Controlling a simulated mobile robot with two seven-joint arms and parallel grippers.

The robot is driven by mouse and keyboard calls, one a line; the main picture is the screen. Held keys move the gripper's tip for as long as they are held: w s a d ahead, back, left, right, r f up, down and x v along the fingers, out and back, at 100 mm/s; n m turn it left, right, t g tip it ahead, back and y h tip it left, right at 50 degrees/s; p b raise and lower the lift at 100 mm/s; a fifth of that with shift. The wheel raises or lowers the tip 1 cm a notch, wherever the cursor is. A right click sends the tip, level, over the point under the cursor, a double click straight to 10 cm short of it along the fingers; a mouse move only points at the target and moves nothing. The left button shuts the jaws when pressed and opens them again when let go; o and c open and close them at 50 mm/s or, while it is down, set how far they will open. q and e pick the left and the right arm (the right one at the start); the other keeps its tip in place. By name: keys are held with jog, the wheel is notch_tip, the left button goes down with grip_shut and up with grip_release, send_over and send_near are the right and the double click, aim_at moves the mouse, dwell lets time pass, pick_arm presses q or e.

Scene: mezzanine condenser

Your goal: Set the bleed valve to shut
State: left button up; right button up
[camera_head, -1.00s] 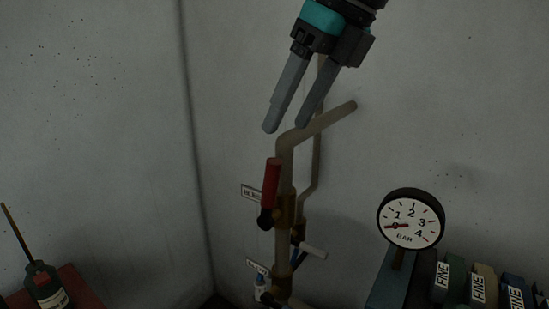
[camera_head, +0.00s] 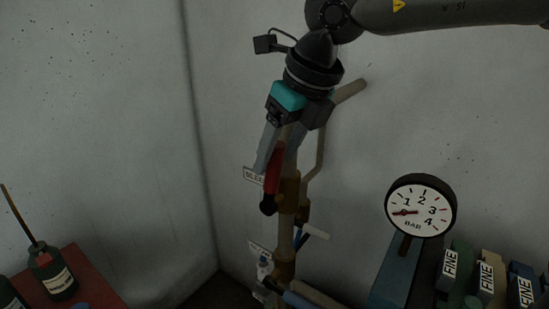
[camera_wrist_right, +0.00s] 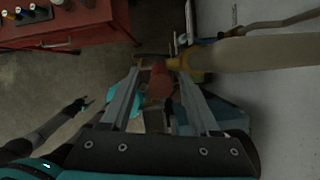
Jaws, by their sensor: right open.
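The bleed valve has a red lever (camera_head: 273,172) that stands nearly upright, roughly along the brass-and-grey vertical pipe, with its dark pivot at the bottom. A partly covered label (camera_head: 254,176) is beside it. My right gripper (camera_head: 274,168) comes down from above, open, with its fingers on either side of the lever's upper part. In the right wrist view, the red lever (camera_wrist_right: 159,82) shows between the two spread fingers; I cannot tell whether either finger touches it.
A pressure gauge (camera_head: 421,206) stands at right, its needle near the low end. Several blocks labelled FINE (camera_head: 486,279) are beside it. A red cabinet (camera_head: 84,272) with bottles is at left.

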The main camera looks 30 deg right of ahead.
jog(key=shift+x, duration=0.9)
grip_shut()
dwell(0.9)
